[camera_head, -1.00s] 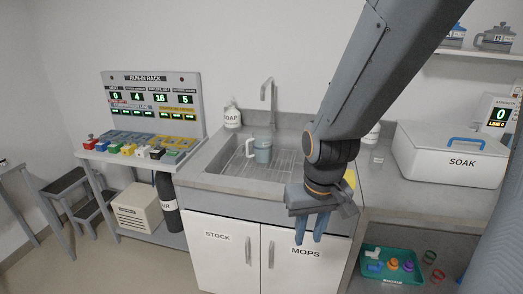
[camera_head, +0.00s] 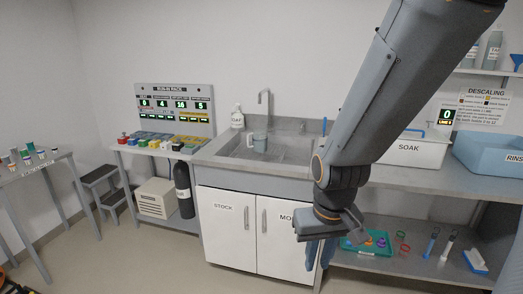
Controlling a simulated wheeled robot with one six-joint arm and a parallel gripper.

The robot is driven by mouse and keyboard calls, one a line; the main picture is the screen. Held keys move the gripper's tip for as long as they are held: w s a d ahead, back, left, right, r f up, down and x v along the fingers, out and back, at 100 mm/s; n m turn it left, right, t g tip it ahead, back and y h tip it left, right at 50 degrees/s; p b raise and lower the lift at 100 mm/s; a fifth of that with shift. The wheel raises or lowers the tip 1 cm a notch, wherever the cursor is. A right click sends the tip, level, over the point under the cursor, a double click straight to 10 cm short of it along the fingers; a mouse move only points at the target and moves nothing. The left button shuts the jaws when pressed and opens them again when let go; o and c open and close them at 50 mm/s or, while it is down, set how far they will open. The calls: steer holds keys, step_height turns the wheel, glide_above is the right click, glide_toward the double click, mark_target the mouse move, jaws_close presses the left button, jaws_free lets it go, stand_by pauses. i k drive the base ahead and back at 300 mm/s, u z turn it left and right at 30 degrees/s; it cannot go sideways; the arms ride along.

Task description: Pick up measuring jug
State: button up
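The measuring jug (camera_head: 260,143) is a grey-blue cup with a handle on its left side. It stands upright in the sink (camera_head: 285,152), toward the left part of the basin. My gripper (camera_head: 319,252) hangs pointing down in front of the right cupboard door, below and to the right of the jug and well apart from it. Its two blue fingers show side by side, partly against the dark shelf gap. Nothing shows between them, but how far apart they are is hard to tell.
A tap (camera_head: 263,108) rises behind the jug, and a soap bottle (camera_head: 237,117) stands at its left. The run-in rack (camera_head: 176,112) is left of the sink. The SOAK box (camera_head: 412,150) and blue RINSE tub (camera_head: 492,155) are at right. Floor before the cupboard is clear.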

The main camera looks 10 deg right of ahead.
mark_target(259, 135)
steer(key=u, duration=0.5)
steer(key=i, duration=0.4)
steer(key=u, duration=0.6)
steer(key=i, duration=1.25)
steer(key=z, duration=1.3)
steer(key=i, duration=0.95)
steer(key=z, duration=0.2)
